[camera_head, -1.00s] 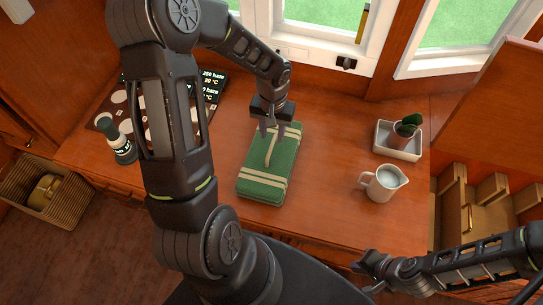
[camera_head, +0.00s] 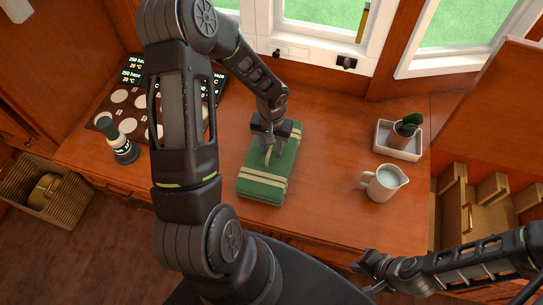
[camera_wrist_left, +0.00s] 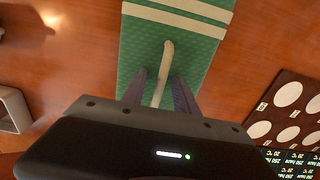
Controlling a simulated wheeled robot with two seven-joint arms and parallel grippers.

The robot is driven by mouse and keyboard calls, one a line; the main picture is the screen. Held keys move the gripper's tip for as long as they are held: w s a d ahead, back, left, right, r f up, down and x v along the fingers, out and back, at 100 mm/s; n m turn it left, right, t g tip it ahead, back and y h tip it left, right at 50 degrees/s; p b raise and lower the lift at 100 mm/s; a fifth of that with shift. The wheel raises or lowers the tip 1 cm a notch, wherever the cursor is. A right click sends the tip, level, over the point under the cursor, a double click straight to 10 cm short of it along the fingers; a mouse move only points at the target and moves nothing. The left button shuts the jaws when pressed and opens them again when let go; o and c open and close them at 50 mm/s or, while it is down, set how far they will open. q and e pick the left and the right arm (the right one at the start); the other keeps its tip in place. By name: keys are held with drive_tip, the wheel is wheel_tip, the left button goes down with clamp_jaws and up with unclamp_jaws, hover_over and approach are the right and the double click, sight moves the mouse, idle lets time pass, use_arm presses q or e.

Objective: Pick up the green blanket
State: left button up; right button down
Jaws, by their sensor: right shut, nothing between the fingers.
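The green blanket (camera_head: 265,180) is a folded rectangular bundle with cream bands, lying on the wooden desk. A cream strap stands up along its middle. In the left wrist view the blanket (camera_wrist_left: 165,45) fills the upper middle, and its strap (camera_wrist_left: 162,75) runs between my left fingers. My left gripper (camera_head: 270,153) is over the blanket's middle. Its fingers (camera_wrist_left: 160,84) are apart, one on each side of the strap; I cannot tell whether they touch the blanket. My right gripper (camera_head: 365,265) is shut and empty off the desk's front edge.
A white pitcher (camera_head: 385,183) and a white tray (camera_head: 400,147) with a potted plant stand at the right. The desk between blanket and pitcher (camera_head: 330,165) is clear.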

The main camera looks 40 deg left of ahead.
use_arm(q)
drive_tip(key=shift+c, duration=0.5)
clamp_jaws()
idle(1.3)
